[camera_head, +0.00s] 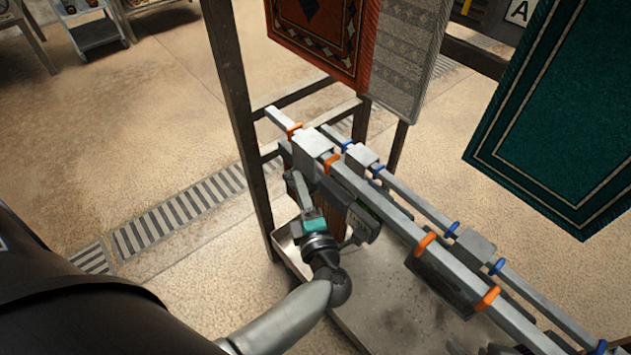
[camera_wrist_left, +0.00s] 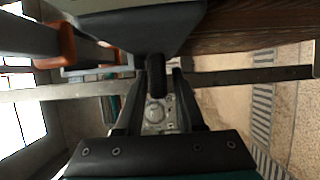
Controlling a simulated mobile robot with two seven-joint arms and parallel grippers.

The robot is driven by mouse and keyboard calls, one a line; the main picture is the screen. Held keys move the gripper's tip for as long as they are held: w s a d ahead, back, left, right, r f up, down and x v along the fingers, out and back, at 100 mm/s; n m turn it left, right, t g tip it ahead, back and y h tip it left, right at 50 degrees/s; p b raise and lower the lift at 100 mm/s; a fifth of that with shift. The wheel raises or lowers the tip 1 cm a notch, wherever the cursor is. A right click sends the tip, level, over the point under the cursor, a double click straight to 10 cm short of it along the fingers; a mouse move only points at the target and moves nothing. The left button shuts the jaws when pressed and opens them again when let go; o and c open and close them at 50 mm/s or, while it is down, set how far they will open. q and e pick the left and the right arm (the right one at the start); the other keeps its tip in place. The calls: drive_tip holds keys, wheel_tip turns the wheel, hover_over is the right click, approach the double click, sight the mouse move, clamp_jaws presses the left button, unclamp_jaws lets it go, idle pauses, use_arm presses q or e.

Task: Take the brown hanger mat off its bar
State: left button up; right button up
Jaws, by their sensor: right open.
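A brown panel (camera_head: 296,188), apparently the brown mat, hangs under the near bar (camera_head: 384,203) at its far end. Only a narrow strip shows behind my arm. Brown striped material also fills the top right of the left wrist view (camera_wrist_left: 255,25). A grey hanger block (camera_head: 312,144) sits on the bar above it. My left gripper (camera_head: 298,185) is just below that block, beside the brown panel. In the left wrist view, its two black fingers stand apart on either side of a dark stem (camera_wrist_left: 155,72) under a dark block. Contact with the stem is unclear. My right gripper is out of view.
Orange clips (camera_head: 426,243) and blue clips (camera_head: 452,228) sit along two parallel bars. A metal tray (camera_head: 375,325) lies underneath. A red rug (camera_head: 325,35), a grey rug (camera_head: 408,50) and a green rug (camera_head: 570,120) hang above. A rack post (camera_head: 240,120) stands left; floor beyond is open.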

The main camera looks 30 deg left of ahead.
use_arm(q)
drive_tip(key=shift+s+d, duration=0.1)
drive_tip(key=shift+s, duration=0.1)
drive_tip(key=shift+c, duration=0.3)
clamp_jaws()
drive_tip(key=shift+w+r, duration=0.1)
drive_tip(key=shift+r, duration=0.05)
idle(0.7)
